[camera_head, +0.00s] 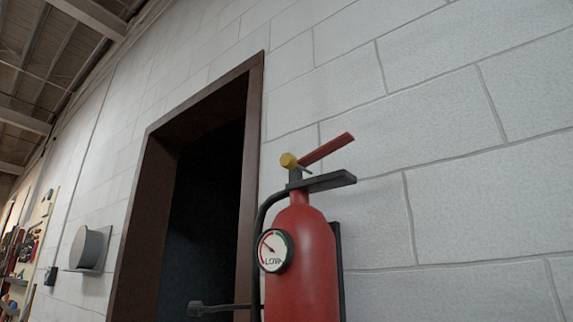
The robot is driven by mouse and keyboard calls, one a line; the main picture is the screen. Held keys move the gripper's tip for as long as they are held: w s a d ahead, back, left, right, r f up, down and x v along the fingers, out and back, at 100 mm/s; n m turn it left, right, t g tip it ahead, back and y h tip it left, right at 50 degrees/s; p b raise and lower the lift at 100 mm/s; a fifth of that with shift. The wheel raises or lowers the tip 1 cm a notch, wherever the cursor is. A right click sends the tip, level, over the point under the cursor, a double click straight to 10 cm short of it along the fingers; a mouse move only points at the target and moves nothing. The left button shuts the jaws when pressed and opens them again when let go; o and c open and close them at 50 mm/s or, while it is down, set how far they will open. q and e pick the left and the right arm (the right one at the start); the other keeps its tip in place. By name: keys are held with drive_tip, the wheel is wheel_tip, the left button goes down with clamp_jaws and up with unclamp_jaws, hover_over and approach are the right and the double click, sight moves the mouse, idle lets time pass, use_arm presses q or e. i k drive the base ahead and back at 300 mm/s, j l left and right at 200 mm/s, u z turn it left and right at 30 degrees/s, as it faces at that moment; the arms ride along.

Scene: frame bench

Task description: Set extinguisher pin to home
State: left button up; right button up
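A red fire extinguisher (303,250) stands upright against the white brick wall, right of the doorway. A yellow pin (288,160) sits at its top, beside the raised red lever (327,149) and above the black handle (325,181). A round white gauge (273,250) is on the extinguisher's front left. A black hose (258,215) curves down its left side. The lower end of the extinguisher is cut off by the picture's edge. Neither of my grippers shows in this view.
A dark doorway with a brown frame (254,130) is left of the extinguisher. A grey round object (88,248) on a small bracket is on the wall further left. A tool board (38,230) hangs at the far left. The wall at right is bare.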

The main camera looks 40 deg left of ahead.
sight(288, 160)
drive_tip(key=i+j, duration=0.1)
drive_tip(key=j, duration=1.25)
drive_tip(key=i+j, duration=0.1)
drive_tip(key=j, duration=1.25)
drive_tip(key=z, duration=0.05)
